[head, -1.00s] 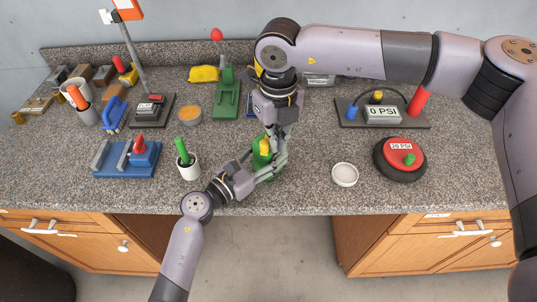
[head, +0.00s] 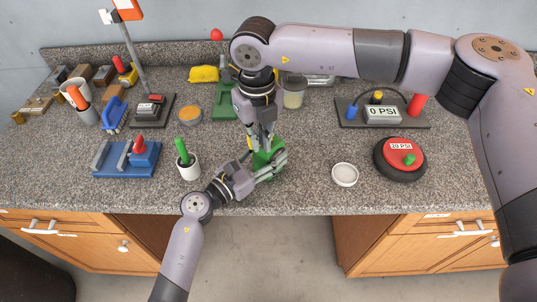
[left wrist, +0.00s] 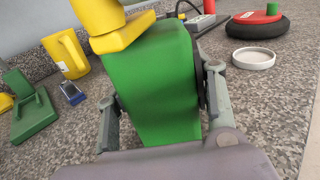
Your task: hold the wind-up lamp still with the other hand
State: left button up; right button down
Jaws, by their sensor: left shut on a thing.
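The wind-up lamp (head: 266,163) has a green body and stands near the middle of the counter's front part. My left gripper (head: 272,163) is shut around its green body. In the left wrist view the green body (left wrist: 160,80) sits between the two fingers of the left gripper (left wrist: 162,95), with a yellow part (left wrist: 115,30) on top. My right gripper (head: 264,143) points down from above at the lamp's top. Its fingertips overlap the lamp in the head view, and whether they touch or grip it is hidden.
A white cup with a green-handled tool (head: 188,170) stands just left of my left gripper. A white round dish (head: 345,174) and a red-topped gauge (head: 401,155) lie to the right. A clear cup (head: 293,95) stands behind. Counter between lamp and dish is free.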

jog(key=shift+s+a+f, duration=0.1)
jog(key=shift+s+a, duration=0.15)
jog(key=shift+a, duration=0.05)
jog(key=shift+w+a, duration=0.25)
jog(key=shift+a, duration=0.8)
jog(key=shift+w+a+r, duration=0.35)
jog(key=shift+w+a, duration=0.4)
jog(key=shift+a, duration=0.1)
jog(key=shift+w+a+r, duration=0.25)
jog(key=shift+w+a, duration=0.35)
jog(key=shift+w, duration=0.15)
